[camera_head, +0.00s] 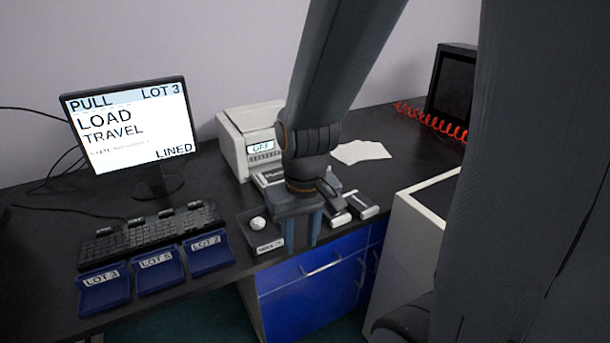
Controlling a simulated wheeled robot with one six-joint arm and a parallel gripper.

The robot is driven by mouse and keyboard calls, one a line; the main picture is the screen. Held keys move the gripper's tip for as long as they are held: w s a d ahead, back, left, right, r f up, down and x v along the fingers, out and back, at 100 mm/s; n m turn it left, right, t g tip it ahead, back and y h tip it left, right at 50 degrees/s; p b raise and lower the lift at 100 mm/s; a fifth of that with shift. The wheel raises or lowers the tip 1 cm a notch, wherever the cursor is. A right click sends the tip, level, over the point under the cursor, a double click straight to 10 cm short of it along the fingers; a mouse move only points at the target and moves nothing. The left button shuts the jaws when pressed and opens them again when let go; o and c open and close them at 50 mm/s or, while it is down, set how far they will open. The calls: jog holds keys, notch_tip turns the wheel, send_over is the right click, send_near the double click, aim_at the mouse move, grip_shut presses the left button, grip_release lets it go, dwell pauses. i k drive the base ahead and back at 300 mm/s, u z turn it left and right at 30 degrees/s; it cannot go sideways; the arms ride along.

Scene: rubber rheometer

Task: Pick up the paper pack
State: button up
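White paper sheets (362,152) lie fanned out flat on the black bench, right of and behind my gripper. I cannot tell whether they are the paper pack. Two small light-coloured, box-like items with dark parts (364,207) lie near the bench's front edge, just right of my gripper; the nearer one is partly hidden by it. My gripper (302,230) points down at the bench's front edge, its two fingers apart with nothing visible between them. My arm hides part of the bench behind it.
A dark tray (268,248) with a crumpled white piece sits just left of my gripper. A white instrument (240,140) stands behind it. Three blue bins (157,280), a keyboard (150,233) and a monitor (130,125) are left. A white machine (420,235) stands at right.

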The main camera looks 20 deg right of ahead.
aim_at(267, 177)
jog(key=z, duration=0.25)
jog(key=i, duration=1)
